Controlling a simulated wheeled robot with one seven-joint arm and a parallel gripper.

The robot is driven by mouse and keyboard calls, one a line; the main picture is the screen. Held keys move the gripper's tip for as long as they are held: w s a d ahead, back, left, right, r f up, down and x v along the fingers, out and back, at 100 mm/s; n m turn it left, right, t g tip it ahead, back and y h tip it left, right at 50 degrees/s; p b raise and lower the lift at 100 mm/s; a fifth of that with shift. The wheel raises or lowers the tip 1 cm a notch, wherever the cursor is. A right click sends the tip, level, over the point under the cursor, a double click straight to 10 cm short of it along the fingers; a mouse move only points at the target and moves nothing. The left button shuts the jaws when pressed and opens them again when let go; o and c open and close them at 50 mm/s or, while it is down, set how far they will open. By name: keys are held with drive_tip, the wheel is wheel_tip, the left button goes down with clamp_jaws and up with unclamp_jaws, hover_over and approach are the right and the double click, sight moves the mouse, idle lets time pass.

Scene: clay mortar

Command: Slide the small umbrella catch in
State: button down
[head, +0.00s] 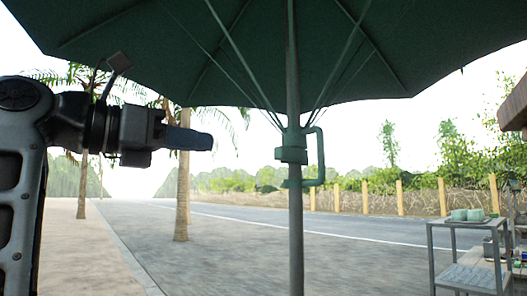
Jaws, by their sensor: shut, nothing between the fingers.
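The dark green umbrella (300,50) is open overhead on an upright grey-green pole (296,240). A green collar (291,148) sits around the pole where the struts meet. A looped green handle (321,158) stands out on its right side, and a short green band (298,183) lies below the collar. I cannot clearly tell the small catch apart from these parts. My gripper (208,141) is at the left, pointing right towards the pole. Its dark fingers are shut and empty, at about collar height, with a clear gap in the picture between them and the pole.
A metal cart (440,224) with green cups (467,215) on top stands at the lower right. Palm trunks (183,190) stand behind my arm at the left. A road and a low wall with yellow posts (400,198) lie beyond. Space between gripper and pole looks clear.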

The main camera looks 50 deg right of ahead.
sight(279, 153)
drive_tip(key=p+x, duration=0.3)
drive_tip(key=x, duration=1)
drive_tip(key=shift+s+d, duration=0.1)
drive_tip(key=shift+d, duration=0.15)
drive_tip(key=shift+d+f, duration=0.1)
drive_tip(key=shift+d, duration=0.15)
drive_tip(key=shift+s+d, duration=0.1)
drive_tip(key=b+x, duration=0.1)
drive_tip(key=x, duration=0.2)
drive_tip(key=shift+d+f, duration=0.1)
drive_tip(key=shift+s, duration=0.1)
